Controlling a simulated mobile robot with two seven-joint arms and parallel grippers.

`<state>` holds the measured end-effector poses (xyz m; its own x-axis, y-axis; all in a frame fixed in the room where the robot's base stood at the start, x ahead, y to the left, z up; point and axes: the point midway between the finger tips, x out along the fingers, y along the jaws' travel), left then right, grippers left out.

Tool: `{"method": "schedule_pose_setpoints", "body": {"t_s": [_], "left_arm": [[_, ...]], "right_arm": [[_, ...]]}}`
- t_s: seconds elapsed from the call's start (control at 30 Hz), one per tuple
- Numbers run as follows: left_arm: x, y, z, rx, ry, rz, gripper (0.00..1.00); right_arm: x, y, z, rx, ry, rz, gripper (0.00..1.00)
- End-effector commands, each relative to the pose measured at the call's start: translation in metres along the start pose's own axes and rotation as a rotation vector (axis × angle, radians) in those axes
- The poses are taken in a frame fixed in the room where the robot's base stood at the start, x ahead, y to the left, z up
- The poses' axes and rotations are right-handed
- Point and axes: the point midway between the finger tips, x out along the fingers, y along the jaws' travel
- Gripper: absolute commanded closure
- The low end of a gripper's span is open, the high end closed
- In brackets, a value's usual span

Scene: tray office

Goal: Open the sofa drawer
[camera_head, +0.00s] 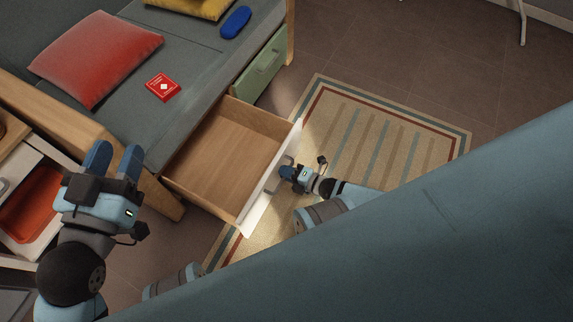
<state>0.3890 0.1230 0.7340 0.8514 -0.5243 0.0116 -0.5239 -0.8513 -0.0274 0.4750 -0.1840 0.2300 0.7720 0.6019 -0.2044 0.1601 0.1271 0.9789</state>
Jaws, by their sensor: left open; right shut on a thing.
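The sofa (190,68) is grey with a wooden frame. Its near drawer (226,152) is pulled out, showing an empty wooden inside. The drawer's white front (266,192) faces the rug and has a handle (284,163). My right gripper (287,172) is shut at that handle, low in front of the drawer; its fingertips are small and partly hidden in the picture. My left gripper (114,162) is open and empty, raised near the sofa's wooden armrest, with its two blue fingers apart.
A green drawer (262,65) beside it is closed. A red cushion (97,56), a red card box (163,87) and a blue case (235,22) lie on the seat. A striped rug (390,125) covers the floor. A cabinet with a red tray (30,207) stands at left.

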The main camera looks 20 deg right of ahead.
Motion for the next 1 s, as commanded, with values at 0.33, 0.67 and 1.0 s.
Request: {"method": "schedule_pose_setpoints", "body": {"t_s": [0.33,0.67,1.0], "left_arm": [[0.000,0.000,0.000,0.000,0.000,-0.001,0.57],[0.000,0.000,0.000,0.000,0.000,-0.001,0.57],[-0.001,0.002,-0.009,-0.036,-0.021,0.005,0.57]], "right_arm": [[0.000,0.000,0.000,0.000,0.000,0.000,1.00],[0.000,0.000,0.000,0.000,0.000,0.000,0.63],[-0.028,0.003,0.000,0.001,-0.001,-0.003,0.63]]}}
